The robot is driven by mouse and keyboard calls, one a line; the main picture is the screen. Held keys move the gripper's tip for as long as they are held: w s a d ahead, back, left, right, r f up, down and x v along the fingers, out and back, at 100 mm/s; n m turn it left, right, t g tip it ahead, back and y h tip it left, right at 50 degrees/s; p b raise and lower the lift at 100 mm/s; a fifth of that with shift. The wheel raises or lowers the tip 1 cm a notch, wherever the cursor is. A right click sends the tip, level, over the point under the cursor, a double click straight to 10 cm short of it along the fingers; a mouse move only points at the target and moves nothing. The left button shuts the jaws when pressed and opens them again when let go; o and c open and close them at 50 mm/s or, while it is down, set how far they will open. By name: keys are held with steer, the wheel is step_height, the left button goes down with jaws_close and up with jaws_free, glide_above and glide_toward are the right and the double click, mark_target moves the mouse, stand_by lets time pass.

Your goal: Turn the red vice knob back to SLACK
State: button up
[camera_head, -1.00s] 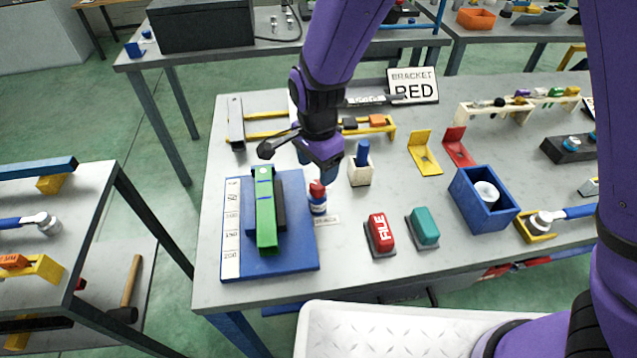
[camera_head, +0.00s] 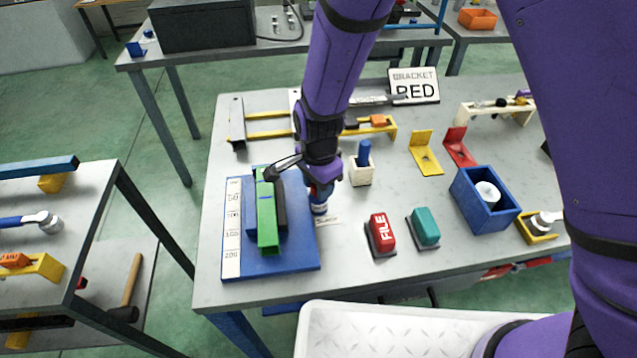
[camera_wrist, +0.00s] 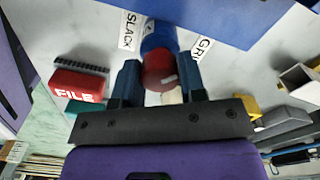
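The red vice knob (camera_wrist: 158,71) shows between my two fingertips in the wrist view. Its blue base (camera_wrist: 160,36) stands beyond it, between the SLACK label (camera_wrist: 129,30) on the left and a partly hidden "GRI…" label (camera_wrist: 201,46) on the right. In the head view my gripper (camera_head: 319,186) is over the knob and hides its red top; only the lower base (camera_head: 319,208) shows. My fingers (camera_wrist: 159,78) are open, one on each side of the knob, with little gap. Contact cannot be made out. The green vice bar (camera_head: 267,215) lies on a blue board (camera_head: 295,262) beside the knob.
A red FILE block (camera_head: 381,232) and a teal block (camera_head: 425,226) sit to the right of the knob. A blue bin (camera_head: 476,212) is farther right. The table's front strip is clear.

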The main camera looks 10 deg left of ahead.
steer(key=shift+n, duration=0.4)
steer(key=n, duration=0.5)
steer(key=shift+n, duration=0.3)
steer(key=n, duration=1.2)
steer(key=shift+n, duration=0.3)
steer(key=n, duration=0.6)
steer(key=shift+n, duration=0.4)
steer(key=o, duration=0.9)
steer(key=shift+o, duration=0.2)
steer(key=shift+r, duration=0.1)
